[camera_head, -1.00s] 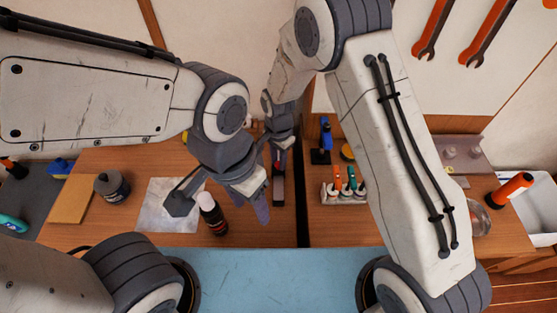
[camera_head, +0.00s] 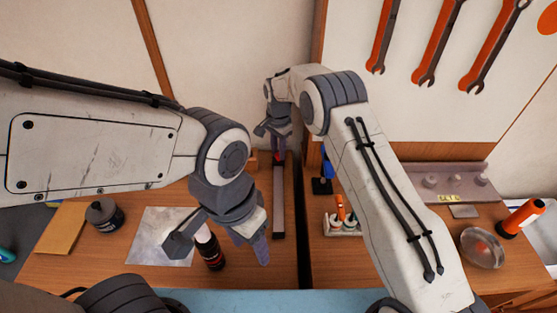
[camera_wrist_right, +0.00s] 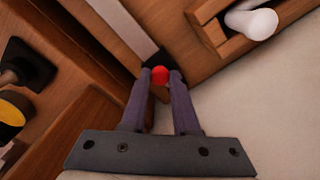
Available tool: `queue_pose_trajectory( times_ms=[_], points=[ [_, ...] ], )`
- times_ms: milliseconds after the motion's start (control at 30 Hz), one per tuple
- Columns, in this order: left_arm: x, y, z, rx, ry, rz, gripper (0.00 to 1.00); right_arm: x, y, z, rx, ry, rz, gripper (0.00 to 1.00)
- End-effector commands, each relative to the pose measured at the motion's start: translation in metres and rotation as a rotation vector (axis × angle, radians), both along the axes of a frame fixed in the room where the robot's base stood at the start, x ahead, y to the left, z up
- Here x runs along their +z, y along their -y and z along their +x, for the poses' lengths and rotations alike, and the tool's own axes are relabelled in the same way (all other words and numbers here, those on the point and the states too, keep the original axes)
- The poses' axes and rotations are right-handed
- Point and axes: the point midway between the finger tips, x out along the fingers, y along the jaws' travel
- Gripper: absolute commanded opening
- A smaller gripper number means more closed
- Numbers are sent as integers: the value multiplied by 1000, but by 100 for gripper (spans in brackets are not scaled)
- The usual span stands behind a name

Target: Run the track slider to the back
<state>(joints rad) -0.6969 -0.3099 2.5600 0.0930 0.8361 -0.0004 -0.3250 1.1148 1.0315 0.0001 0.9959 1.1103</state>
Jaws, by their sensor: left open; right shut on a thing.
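The track (camera_head: 279,212) is a narrow grey strip on the wooden bench, running front to back beside a dark gap. Its slider has a red knob (camera_head: 279,157), which stands at the track's far end near the back wall. My right gripper (camera_head: 277,150) is shut on the red knob. In the right wrist view the knob (camera_wrist_right: 160,75) sits between the two fingertips, over a black block, with the strip (camera_wrist_right: 139,47) leading away from the wall. My left gripper (camera_head: 221,246) is open and empty above the bench, left of the track's front part.
A dark can (camera_head: 210,252) stands by my left gripper's fingers, on or beside a pale metal sheet (camera_head: 158,236). A grey jar (camera_head: 104,215) is further left. A tool holder (camera_head: 343,228) stands right of the track. A wooden holder (camera_wrist_right: 208,27) lies close to the right gripper.

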Motion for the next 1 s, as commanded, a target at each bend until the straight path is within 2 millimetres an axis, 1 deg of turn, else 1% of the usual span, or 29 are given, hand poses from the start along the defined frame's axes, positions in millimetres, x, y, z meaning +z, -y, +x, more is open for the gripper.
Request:
queue_pose_trajectory(
  times_ms=[33, 200, 567, 600, 633, 667, 1000],
  points=[
    [-1, 0, 0, 0, 0, 0, 57, 0, 0, 4, -1, 4, 0, 0],
    [-2, 0, 0, 0, 0, 0, 57, 0, 0, 9, -1, 3, 0, 0],
    [-2, 0, 0, 0, 0, 0, 57, 1, 0, 10, 0, 3, 0, 0],
    [-2, 0, 0, 0, 0, 0, 57, 1, 0, 10, 0, 3, 0, 44],
    [-2, 0, 0, 0, 0, 0, 57, 1, 0, 10, 0, 3, 0, 55],
    [-2, 0, 0, 0, 0, 0, 57, 1, 0, 10, 0, 3, 0, 59],
    [-3, 0, 0, 0, 0, 0, 57, 2, 0, 9, 0, 1, 0, 59]
  ],
)
